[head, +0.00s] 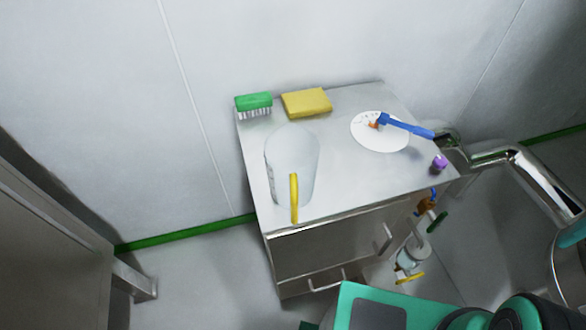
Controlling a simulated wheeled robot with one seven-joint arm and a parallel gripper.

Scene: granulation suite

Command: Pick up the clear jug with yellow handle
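The clear jug (290,158) with a yellow handle (294,198) stands on the left part of a steel cabinet top in the head view. It is pale and see-through, and its handle faces the front edge of the cabinet. Nothing is touching or holding the jug. My gripper cannot be made out in this view; only teal and dark parts of my own body show at the bottom right.
A green brush (254,104) and a yellow sponge (307,102) lie behind the jug on the cabinet (345,198). A white disc (372,142) with a blue-handled tool (405,126) and a small purple object (439,163) are at right. Steel pipework (530,175) stands beyond.

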